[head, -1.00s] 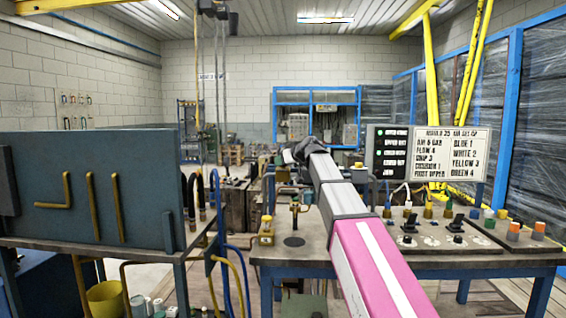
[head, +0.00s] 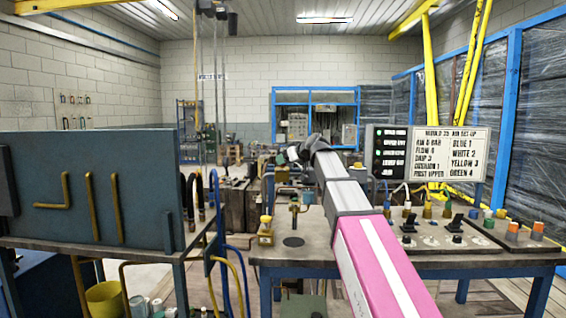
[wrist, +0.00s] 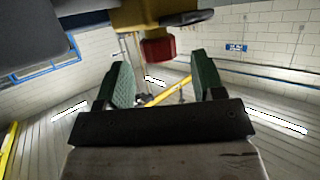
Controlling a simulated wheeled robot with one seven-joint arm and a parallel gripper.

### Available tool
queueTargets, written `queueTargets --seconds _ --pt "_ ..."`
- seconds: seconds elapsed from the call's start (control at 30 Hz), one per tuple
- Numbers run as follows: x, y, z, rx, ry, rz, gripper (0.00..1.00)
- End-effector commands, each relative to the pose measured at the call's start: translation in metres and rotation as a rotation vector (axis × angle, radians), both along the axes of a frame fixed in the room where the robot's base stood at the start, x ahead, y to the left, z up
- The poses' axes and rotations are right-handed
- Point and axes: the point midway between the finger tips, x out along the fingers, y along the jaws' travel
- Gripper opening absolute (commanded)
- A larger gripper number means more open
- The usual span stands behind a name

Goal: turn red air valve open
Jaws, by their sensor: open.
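In the wrist view a red knob (wrist: 157,50) juts from the underside of a yellow body (wrist: 140,14), with a dark lever (wrist: 187,18) beside it. My gripper (wrist: 160,72) is open, its two green-padded fingers apart. The red knob shows in the gap between the fingertips, slightly beyond them; I cannot tell whether the fingers reach around it. In the head view my gripper (head: 293,153) is small at the far end of my pink and grey arm, beyond the bench. I cannot make out the red knob there.
A bench (head: 420,262) with several switches and coloured fittings stands at front right, a sign board (head: 450,152) behind it. A blue-grey panel (head: 90,190) with brass pipes stands left. Blue and yellow hoses (head: 235,270) hang between them. A yellow bucket (head: 105,297) is below.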

Motion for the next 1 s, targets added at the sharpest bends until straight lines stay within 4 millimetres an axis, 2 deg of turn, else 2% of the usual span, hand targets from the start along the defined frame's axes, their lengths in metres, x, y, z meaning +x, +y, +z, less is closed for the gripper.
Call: queueTargets --seconds 0.03,0.2,0.4,1.0 --pt "-0.010 -0.008 0.004 0.000 -0.002 -0.001 0.62" --pt "-0.031 -0.028 0.016 0.000 -0.002 -0.001 0.62" --pt "-0.046 -0.044 0.026 0.000 0.000 0.000 0.62" --pt "-0.051 -0.048 0.029 0.000 0.000 0.001 0.62"
